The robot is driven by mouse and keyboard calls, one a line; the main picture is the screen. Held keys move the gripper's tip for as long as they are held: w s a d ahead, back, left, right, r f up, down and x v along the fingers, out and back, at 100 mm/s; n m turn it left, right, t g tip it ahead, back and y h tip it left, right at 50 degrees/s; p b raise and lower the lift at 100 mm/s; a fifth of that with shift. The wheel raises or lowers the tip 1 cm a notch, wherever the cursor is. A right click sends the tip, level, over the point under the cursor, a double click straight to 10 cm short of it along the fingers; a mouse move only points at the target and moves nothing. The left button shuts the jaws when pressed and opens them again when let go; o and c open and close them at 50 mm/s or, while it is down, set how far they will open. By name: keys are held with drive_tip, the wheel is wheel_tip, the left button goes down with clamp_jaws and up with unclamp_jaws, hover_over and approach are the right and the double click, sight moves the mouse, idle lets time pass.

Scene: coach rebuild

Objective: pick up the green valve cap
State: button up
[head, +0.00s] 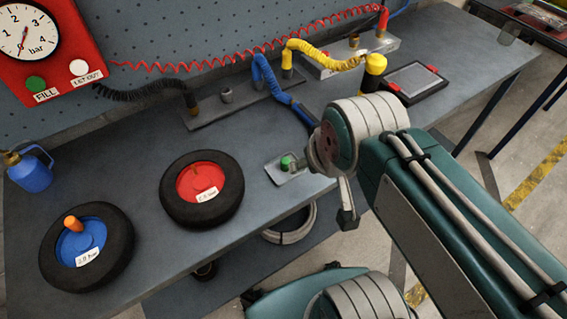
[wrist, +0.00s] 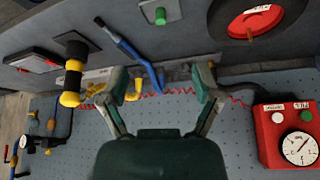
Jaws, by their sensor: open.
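The green valve cap (head: 285,162) stands on a small grey metal tray (head: 297,176) at the front edge of the bench, just left of my arm's end in the head view. In the wrist view the cap (wrist: 160,15) shows at the top middle on its tray (wrist: 177,7). My gripper (wrist: 161,77) is open and empty, its two fingers spread apart. The cap lies beyond the fingertips, roughly in line with the space between them, and is not touched. In the head view my wrist hides much of the gripper.
A red-hubbed wheel (head: 202,189) and a blue-hubbed wheel (head: 87,246) lie left of the tray. A blue hose (head: 267,77) and a yellow hose (head: 322,54) run behind it. A black-framed tray (head: 413,81) lies back right. Bare bench surrounds the small tray's left side.

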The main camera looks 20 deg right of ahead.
idle(0.3)
drive_tip(key=shift+c, duration=0.5)
drive_tip(key=g, duration=0.6)
approach(285, 159)
drive_tip(key=shift+w+a, duration=0.1)
drive_tip(key=shift+a, duration=0.35)
wheel_tip(285, 159, down, 5)
drive_tip(key=shift+f, duration=0.15)
drive_tip(key=shift+s+d+f, duration=0.1)
drive_tip(key=shift+d+f, duration=0.1)
drive_tip(key=shift+f, duration=1.15)
drive_tip(key=shift+s+d+f, duration=0.1)
drive_tip(key=shift+d+f, duration=0.1)
drive_tip(key=shift+f, duration=1.15)
drive_tip(key=c, duration=0.9)
